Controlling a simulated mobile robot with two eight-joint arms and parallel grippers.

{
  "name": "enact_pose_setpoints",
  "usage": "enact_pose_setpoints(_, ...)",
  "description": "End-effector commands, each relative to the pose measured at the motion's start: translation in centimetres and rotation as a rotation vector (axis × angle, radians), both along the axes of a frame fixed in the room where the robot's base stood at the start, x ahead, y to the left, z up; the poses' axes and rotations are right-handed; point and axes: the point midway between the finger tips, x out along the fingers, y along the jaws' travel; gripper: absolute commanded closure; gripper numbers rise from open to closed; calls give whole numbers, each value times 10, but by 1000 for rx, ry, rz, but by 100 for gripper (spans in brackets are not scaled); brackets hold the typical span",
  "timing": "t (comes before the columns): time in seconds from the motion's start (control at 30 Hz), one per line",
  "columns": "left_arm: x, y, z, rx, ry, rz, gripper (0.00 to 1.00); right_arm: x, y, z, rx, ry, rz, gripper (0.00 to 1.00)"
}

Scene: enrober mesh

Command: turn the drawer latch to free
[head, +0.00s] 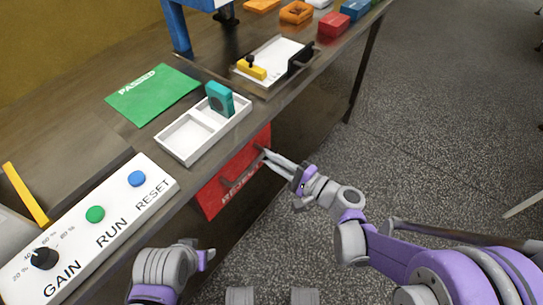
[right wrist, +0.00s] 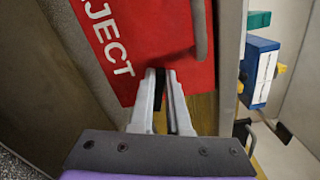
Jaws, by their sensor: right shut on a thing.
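The red REJECT drawer front (head: 215,198) is set in the bench's side, with a dark bar handle (head: 240,173) across it. Its face also shows in the right wrist view (right wrist: 130,40). My right gripper (head: 266,156) is at the drawer's upper right corner, its fingers shut on the small dark drawer latch (right wrist: 160,90). The fingers hide most of the latch, so its exact angle is hard to tell. My left gripper (head: 208,257) is low in the head view, away from the drawer; its finger opening is not clear.
Above the drawer, a white two-part tray (head: 172,155) holds a teal block (head: 219,99). A control panel (head: 120,205) with a knob and buttons lies left. A green PASSED mat (head: 150,93) and a tray with a black handle (head: 270,82) lie behind.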

Motion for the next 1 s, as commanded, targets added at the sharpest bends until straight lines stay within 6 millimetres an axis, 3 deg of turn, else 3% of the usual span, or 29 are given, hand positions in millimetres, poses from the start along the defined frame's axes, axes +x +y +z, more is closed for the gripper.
enact_pose_setpoints(0.43, 0, 0, 1, 0, 0, 0, 50, 0, 0, -6, -170, -229, -2, 100)
enact_pose_setpoints(1.0, 0, 0, 1, 0, 0, 0, 50, 0, 0, -7, -209, -285, -3, 100)
